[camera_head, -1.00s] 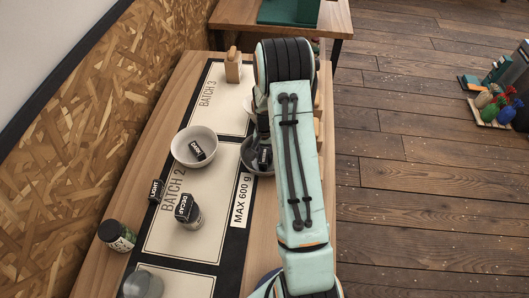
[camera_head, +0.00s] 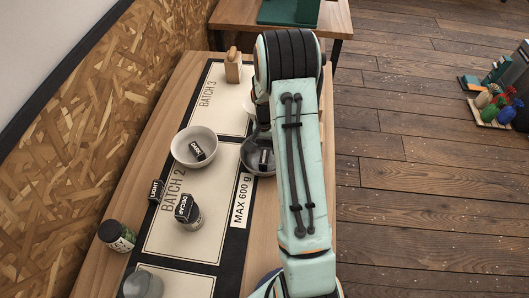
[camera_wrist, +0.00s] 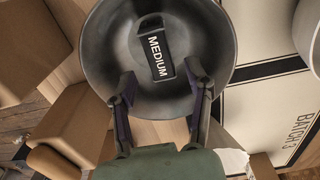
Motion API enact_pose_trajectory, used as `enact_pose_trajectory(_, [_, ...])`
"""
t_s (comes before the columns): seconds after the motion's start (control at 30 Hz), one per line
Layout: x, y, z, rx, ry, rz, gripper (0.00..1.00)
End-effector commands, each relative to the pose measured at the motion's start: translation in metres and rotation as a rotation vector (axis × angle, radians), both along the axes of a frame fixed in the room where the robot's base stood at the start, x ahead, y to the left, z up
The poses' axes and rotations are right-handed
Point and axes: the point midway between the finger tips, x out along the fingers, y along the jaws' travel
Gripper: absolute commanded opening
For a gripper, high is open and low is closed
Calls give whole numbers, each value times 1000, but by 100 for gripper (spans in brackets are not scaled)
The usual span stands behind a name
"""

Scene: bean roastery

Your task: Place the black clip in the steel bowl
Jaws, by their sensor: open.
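A black clip labelled MEDIUM (camera_wrist: 155,48) lies inside the dark grey steel bowl (camera_wrist: 105,52) in the wrist view. In the head view the clip (camera_head: 265,158) and the bowl (camera_head: 249,156) show beside my arm, which covers part of the bowl. My gripper (camera_wrist: 162,80) is open and empty over the near side of the bowl. The clip is beyond the fingertips, roughly centred between them in the picture, with no contact visible.
A white bowl (camera_head: 184,156) holds a DARK clip (camera_head: 197,150). A LIGHT clip (camera_head: 155,190) and a jar with a DECAF clip (camera_head: 184,207) are nearer, beside a dark jar (camera_head: 117,236). The BATCH 3 panel is mostly clear.

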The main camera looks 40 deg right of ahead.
Motion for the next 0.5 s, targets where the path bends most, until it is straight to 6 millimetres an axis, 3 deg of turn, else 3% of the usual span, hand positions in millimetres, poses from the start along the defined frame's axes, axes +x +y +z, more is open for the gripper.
enact_pose_trajectory(0.2, [1,0,52,-2,-5,0,51])
enact_pose_trajectory(0.5, [-1,8,93,1,-3,21,51])
